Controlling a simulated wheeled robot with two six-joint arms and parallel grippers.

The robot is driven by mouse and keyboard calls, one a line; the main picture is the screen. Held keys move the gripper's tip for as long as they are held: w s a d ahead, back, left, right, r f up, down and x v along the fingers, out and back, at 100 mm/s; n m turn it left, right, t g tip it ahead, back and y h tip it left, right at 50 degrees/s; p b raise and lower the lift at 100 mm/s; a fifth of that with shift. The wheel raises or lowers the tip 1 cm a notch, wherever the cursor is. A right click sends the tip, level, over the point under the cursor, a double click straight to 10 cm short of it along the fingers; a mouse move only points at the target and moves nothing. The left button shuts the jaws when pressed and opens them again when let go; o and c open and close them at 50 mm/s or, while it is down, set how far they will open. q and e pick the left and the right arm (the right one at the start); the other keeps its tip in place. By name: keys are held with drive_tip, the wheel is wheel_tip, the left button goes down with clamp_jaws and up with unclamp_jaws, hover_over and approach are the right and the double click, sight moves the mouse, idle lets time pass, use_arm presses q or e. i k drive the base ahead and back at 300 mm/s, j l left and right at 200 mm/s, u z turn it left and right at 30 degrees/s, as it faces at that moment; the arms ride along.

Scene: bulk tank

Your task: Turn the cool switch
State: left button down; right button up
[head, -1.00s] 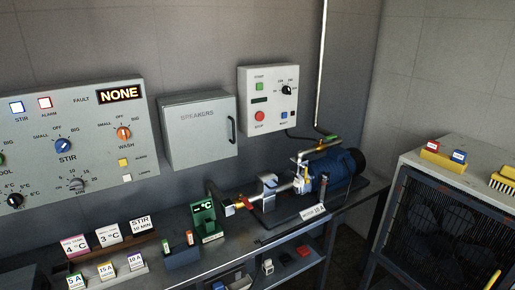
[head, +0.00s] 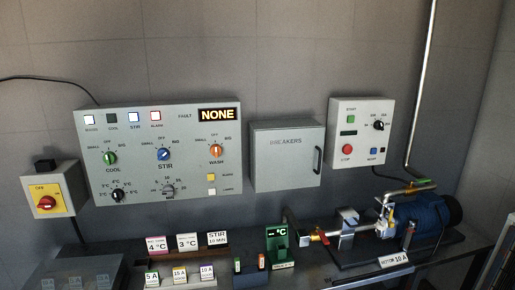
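The cool switch is a green rotary knob (head: 110,158) labelled COOL, at the left of the grey control panel (head: 200,185) on the back wall. Marks for SMALL, OFF and BIG stand around it. Its exact pointer direction is too small to tell. A blue STIR knob (head: 164,154) and an orange WASH knob (head: 216,150) sit to its right on the same panel. A black temperature dial (head: 117,195) is below it. Neither of my grippers shows in the head view.
A closed breakers box (head: 284,160) and a start/stop box (head: 361,135) are to the right. Below, the bench holds label cards (head: 188,241), a green temperature display (head: 279,246) and a blue motor (head: 425,215).

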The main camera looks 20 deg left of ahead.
sight(109, 157)
drive_tip(key=u, duration=1.2)
